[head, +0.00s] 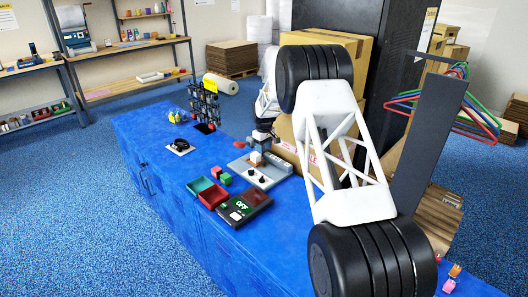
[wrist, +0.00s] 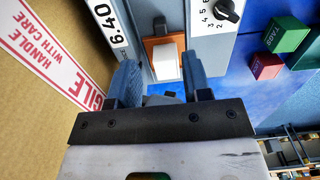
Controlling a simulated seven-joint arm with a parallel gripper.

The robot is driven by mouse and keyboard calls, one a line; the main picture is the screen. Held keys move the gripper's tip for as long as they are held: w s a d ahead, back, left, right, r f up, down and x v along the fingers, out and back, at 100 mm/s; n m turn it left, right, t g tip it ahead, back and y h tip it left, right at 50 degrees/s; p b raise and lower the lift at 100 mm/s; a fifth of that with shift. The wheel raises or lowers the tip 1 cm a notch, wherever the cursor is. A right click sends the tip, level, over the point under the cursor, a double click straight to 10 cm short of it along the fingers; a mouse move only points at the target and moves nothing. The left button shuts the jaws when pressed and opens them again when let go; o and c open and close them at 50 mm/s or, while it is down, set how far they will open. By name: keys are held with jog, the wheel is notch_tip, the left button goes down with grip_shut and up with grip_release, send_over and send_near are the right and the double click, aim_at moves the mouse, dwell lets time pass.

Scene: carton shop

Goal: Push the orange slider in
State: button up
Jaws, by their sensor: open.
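The orange slider (wrist: 149,44) shows in the wrist view as an orange plate with a white block (wrist: 166,62) on it, set in a grey device (wrist: 205,45). In the head view the grey device (head: 243,168) stands on the blue bench, with the white block (head: 257,156) small near its middle. My gripper (wrist: 160,66) is open, its two fingers on either side of the white block in the picture. I cannot tell whether they touch it. In the head view my gripper (head: 262,138) is small and just above the device, partly hidden by my arm.
A cardboard carton (wrist: 45,100) with red-and-white tape stands close on the left in the wrist view. A black knob (wrist: 228,10) is on the device. Red block (wrist: 266,66) and green block (wrist: 287,35) lie right. The blue bench (head: 160,160) has free room at front left.

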aim_at(264, 162)
jog(key=shift+s, duration=0.1)
dwell(0.3)
jog(key=shift+s+d+f+t+y, duration=0.1)
jog(key=shift+s+f+t+y, duration=0.2)
jog(key=shift+y, duration=0.2)
jog(key=d+t+y, duration=0.1)
jog(key=s+d+t+y, duration=0.1)
jog(key=shift+s+f+t, duration=0.1)
jog(key=shift+s+t, duration=0.2)
jog(key=shift+f, duration=0.15)
jog(key=shift+x, duration=3.8)
jog(key=shift+a, duration=0.1)
